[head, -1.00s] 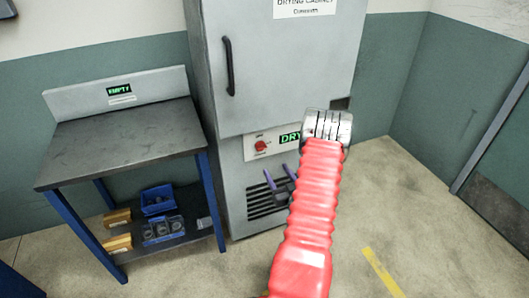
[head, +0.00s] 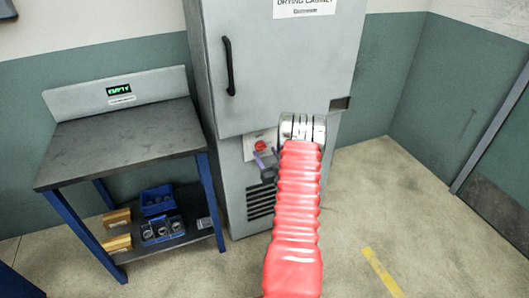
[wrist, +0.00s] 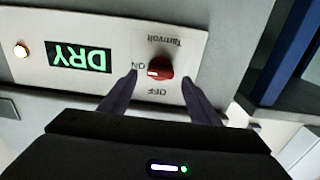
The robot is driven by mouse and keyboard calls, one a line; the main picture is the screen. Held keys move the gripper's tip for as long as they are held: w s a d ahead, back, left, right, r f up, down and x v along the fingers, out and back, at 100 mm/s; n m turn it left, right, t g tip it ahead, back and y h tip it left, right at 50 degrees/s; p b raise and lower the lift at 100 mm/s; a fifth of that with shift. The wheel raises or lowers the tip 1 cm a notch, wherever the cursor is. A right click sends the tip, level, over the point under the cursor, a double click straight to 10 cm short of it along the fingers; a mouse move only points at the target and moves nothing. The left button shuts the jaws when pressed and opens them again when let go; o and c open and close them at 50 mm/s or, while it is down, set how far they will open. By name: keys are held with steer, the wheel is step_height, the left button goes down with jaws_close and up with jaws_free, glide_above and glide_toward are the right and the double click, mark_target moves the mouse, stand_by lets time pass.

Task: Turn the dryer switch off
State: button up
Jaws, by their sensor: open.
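The red dryer switch (head: 260,146) is a round knob on a pale panel low on the drying cabinet (head: 275,60). In the wrist view, which is upside down, the knob (wrist: 161,68) sits between the ON and OFF labels, and its white mark points toward ON. My gripper (head: 265,162) is open in front of the panel. In the wrist view its two dark fingers (wrist: 160,77) lie on either side of the knob, with nothing held. Whether they touch the knob or panel cannot be told. The green DRY display (wrist: 80,57) is lit.
A lit round lamp (wrist: 21,49) is on the same panel. A blue-legged workbench (head: 120,140) stands left of the cabinet, with a blue bin (head: 158,200) and other containers on its lower shelf. The floor to the right is open.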

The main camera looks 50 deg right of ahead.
mark_target(261, 147)
steer(key=shift+x, duration=1.1)
steer(key=shift+c, duration=0.4)
steer(key=c, duration=0.9)
steer(key=shift+s+d, duration=0.1)
steer(key=shift+d, duration=0.15)
steer(key=shift+c, duration=0.4)
steer(key=shift+a, duration=0.1)
